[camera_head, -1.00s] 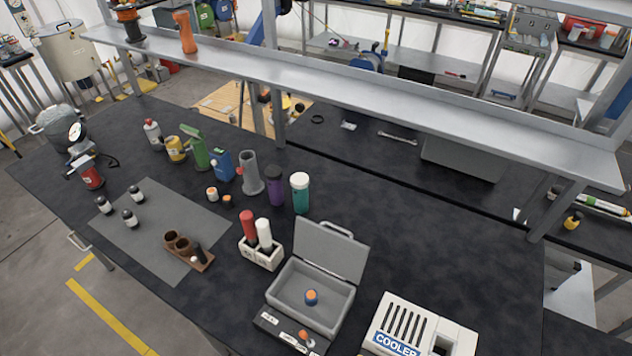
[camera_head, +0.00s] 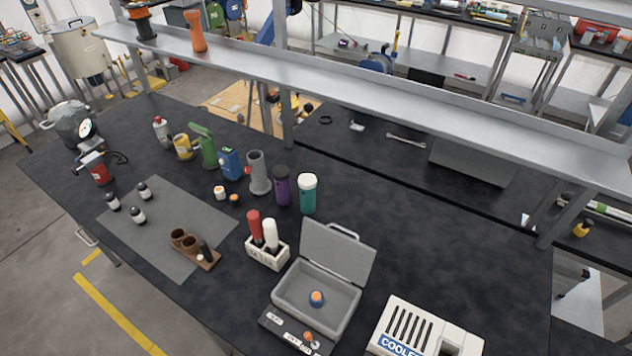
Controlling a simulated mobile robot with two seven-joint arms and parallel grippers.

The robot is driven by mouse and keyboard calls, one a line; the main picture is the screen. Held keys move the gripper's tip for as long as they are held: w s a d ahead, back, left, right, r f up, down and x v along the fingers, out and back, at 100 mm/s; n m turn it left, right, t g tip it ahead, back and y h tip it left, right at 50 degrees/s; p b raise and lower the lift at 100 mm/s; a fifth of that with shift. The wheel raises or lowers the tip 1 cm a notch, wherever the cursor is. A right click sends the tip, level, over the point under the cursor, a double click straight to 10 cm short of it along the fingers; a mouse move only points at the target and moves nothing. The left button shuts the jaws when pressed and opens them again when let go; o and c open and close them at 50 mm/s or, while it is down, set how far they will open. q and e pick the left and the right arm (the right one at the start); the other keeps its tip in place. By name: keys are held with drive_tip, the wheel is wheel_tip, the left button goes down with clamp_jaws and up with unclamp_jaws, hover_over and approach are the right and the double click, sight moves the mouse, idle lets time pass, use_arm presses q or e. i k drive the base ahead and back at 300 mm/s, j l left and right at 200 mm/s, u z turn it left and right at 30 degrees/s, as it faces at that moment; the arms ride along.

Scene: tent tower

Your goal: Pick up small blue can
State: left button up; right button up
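A small blue can (camera_head: 230,163) with a white label stands upright on the black bench, between a green bottle (camera_head: 204,147) on its left and a grey cylinder (camera_head: 258,173) on its right. A smaller blue item with an orange top (camera_head: 316,298) sits inside an open grey case (camera_head: 340,322). I cannot tell from its size in the picture whether it counts as a can. Neither of my grippers shows in the head view.
Purple (camera_head: 282,186) and teal (camera_head: 307,194) bottles stand right of the grey cylinder. A white holder (camera_head: 268,254) with red and white bottles and a cooler (camera_head: 424,325) are nearer. A metal shelf (camera_head: 380,98) runs above the bench's back. A grey mat (camera_head: 165,215) lies at left.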

sight(316, 295)
drive_tip(key=l+u, duration=0.65)
drive_tip(key=u, duration=0.25)
drive_tip(key=k+l+u, duration=0.15)
drive_tip(key=l+u, duration=0.25)
drive_tip(key=j, duration=0.1)
